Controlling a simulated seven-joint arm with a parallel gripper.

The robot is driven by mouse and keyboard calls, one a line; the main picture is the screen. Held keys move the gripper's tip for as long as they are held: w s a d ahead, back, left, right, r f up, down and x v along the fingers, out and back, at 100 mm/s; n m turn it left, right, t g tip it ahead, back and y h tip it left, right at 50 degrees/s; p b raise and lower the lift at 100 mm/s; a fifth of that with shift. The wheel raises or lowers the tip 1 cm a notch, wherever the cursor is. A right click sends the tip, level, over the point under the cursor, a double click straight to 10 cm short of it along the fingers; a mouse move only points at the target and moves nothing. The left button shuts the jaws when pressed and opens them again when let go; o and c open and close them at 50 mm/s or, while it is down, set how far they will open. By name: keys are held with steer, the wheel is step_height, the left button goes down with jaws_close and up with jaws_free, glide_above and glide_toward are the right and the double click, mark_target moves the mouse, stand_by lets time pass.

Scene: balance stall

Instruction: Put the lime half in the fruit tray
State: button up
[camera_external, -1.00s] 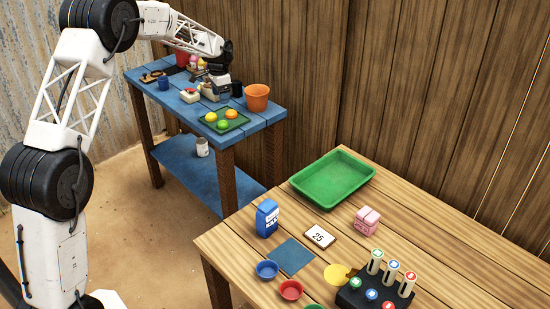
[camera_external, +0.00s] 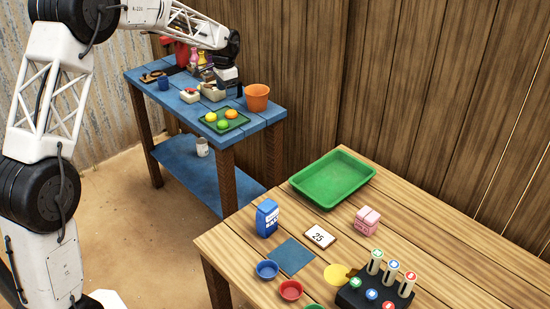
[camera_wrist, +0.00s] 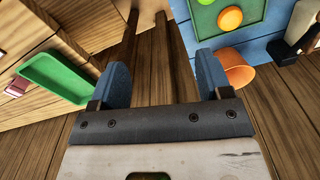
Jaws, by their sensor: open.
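A small dark-green tray (camera_external: 242,122) on the blue table holds round fruit pieces: a yellow one (camera_external: 211,117), an orange one (camera_external: 231,113) and a green one (camera_external: 222,125) that looks like lime. I cannot tell at this size whether it is a half. In the wrist view the tray (camera_wrist: 250,12) is partly cut off, with an orange piece and a green edge showing. A larger, empty green tray (camera_external: 333,180) lies on the wooden table. My gripper (camera_wrist: 162,78) is open and empty, its blue fingers apart. In the external view it is above the blue table, behind the small tray.
An orange bucket (camera_external: 257,97) stands at the blue table's right end, close to my gripper. A blue cup (camera_external: 163,83) and small boxes stand further left. The wooden table holds a blue carton (camera_external: 267,217), a pink box (camera_external: 367,220), coloured bowls and a black rack.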

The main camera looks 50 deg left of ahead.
steer(key=s+d+r+n+t, duration=0.1)
steer(key=s+d+r, duration=0.6)
steer(key=s+d, duration=0.45)
steer(key=s+d+r, duration=0.6)
steer(key=s+d, duration=0.3)
steer(key=d, duration=0.5)
steer(key=s+d+f, duration=0.1)
steer(key=s+d, duration=0.3)
steer(key=s, duration=0.5)
steer(key=s+d+f+n, duration=0.1)
steer(key=s+d, duration=0.4)
steer(key=s, duration=0.5)
steer(key=s+d+f+t, duration=0.1)
steer(key=s+d, duration=0.3)
steer(key=s, duration=0.6)
steer(key=shift+d+f, duration=0.3)
steer(key=shift+f, duration=0.05)
